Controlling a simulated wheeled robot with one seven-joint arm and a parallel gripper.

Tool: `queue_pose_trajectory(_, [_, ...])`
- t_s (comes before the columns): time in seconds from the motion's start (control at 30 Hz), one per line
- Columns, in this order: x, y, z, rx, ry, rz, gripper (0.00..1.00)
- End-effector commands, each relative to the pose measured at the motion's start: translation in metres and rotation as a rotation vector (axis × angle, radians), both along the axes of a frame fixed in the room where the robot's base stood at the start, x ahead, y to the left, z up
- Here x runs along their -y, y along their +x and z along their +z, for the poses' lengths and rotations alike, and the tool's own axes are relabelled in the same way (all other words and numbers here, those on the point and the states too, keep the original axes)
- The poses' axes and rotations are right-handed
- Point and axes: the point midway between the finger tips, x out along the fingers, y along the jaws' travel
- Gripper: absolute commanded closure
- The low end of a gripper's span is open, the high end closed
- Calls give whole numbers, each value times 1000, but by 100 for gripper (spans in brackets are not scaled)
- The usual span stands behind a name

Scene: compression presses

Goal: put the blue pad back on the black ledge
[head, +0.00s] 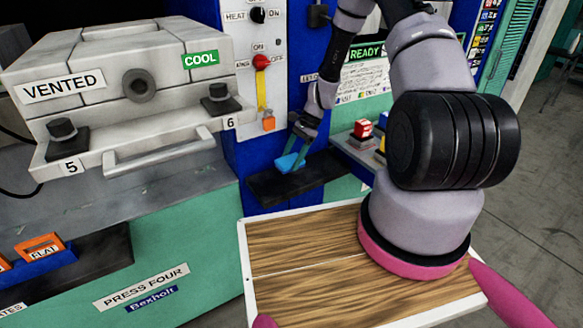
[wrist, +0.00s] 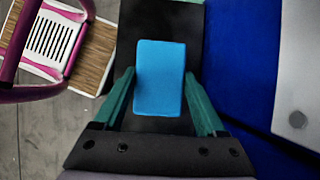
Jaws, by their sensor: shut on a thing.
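The blue pad (head: 290,162) is at my gripper's tips, over the black ledge (head: 262,190) on the blue side of the press. In the wrist view the blue pad (wrist: 160,78) lies between the two green fingers, with the black ledge (wrist: 190,20) behind it. My gripper (head: 297,152) is shut on the pad and points down at the ledge. The pad looks very low over the ledge or touching it; I cannot tell which. My gripper's fingers also show in the wrist view (wrist: 160,95).
The press with the handle (head: 165,150) stands left of the ledge. A switch panel (head: 262,65) rises behind it. A red button (head: 363,129) sits on a console to the right. My wood-topped tray (head: 300,285) is in front, below the ledge.

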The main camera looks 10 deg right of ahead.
Motion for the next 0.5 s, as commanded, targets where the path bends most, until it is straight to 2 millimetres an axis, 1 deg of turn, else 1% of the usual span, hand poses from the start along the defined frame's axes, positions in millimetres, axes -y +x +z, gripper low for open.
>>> queue_pose_trajectory(0.23, [0,-1,-35,-4,1,-2,87])
queue_pose_trajectory(0.3, [0,0,-38,-1,1,-2,87])
queue_pose_trajectory(0.5, [0,0,-38,0,0,-1,87])
